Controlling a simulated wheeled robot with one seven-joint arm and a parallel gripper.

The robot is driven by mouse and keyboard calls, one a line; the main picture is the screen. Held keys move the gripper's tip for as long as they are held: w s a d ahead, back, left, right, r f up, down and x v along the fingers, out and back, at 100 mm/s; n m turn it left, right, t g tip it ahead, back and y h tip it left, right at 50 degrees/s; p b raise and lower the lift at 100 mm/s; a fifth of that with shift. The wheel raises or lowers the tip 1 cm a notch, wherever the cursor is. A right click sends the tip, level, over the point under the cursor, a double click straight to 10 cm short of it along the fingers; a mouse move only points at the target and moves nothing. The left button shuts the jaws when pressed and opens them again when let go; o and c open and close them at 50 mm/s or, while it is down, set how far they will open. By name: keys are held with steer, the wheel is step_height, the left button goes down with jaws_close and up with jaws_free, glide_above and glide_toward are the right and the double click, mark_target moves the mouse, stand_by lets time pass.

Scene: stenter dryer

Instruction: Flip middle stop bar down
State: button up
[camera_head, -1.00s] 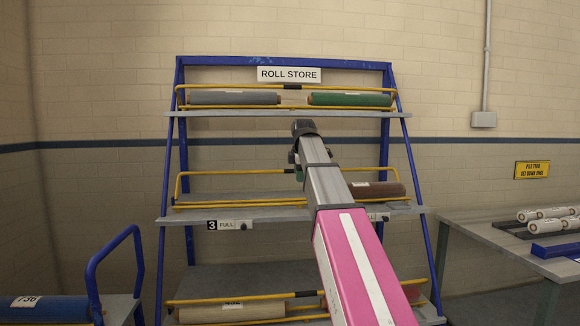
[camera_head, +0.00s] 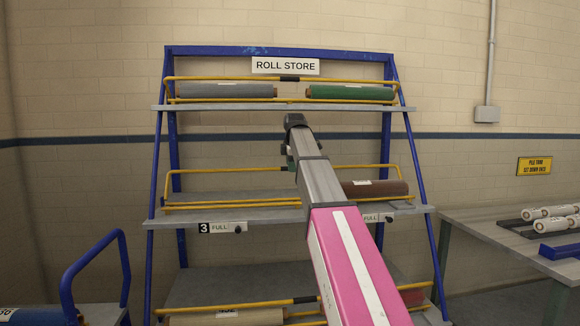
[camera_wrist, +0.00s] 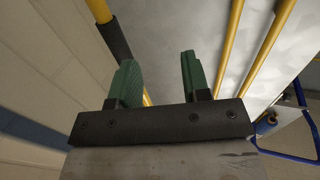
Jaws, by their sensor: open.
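The middle stop bar (camera_head: 225,170) is a yellow bar raised above the middle shelf (camera_head: 265,217) of the blue rack, with a fixed lower yellow rail in front of that shelf. My arm hides the bar's centre. In the wrist view a yellow bar with a black sleeve (camera_wrist: 115,38) runs just left of my gripper (camera_wrist: 158,60), whose two green fingers are apart with nothing held between them. The sleeve is outside the gap, beside the left finger. In the head view my gripper is mostly hidden behind the arm; a bit of green shows.
A brown roll (camera_head: 375,189) lies on the right of the middle shelf. Grey (camera_head: 226,91) and green (camera_head: 350,93) rolls lie on the top shelf behind another yellow bar. A table (camera_head: 520,240) stands right; a blue-railed cart (camera_head: 95,250) stands left.

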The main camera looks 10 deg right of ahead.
steer(key=w, duration=0.5)
steer(key=shift+w+f, duration=0.1)
steer(key=shift+f, duration=0.5)
jaws_close()
